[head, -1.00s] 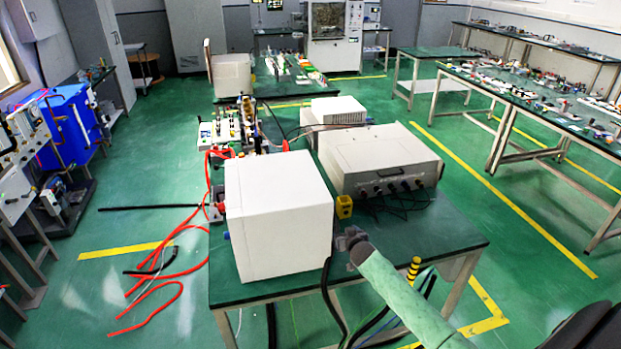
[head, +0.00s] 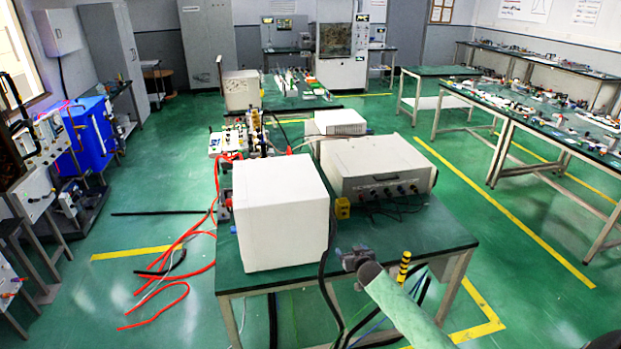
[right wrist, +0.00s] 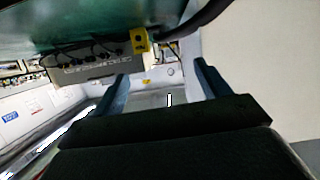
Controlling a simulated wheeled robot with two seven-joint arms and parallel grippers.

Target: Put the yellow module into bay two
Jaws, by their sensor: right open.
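The yellow module (head: 342,208) is a small upright block with a dark round spot on its face. It stands on the green table (head: 425,238) between the white box and the grey instrument. In the right wrist view the yellow module (right wrist: 139,40) shows near the top, apart from the fingers. My right gripper (head: 355,258) is at the table's front edge, on the near side of the module. Its two fingers are spread and empty in the right wrist view (right wrist: 163,78). My left gripper is not in view. I cannot make out which place is bay two.
A large white box (head: 281,213) stands just left of the module. A grey instrument (head: 378,166) with knobs and dark leads stands behind it. Black cables hang at the table's front edge. A yellow-and-black striped post (head: 403,268) is right of my gripper.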

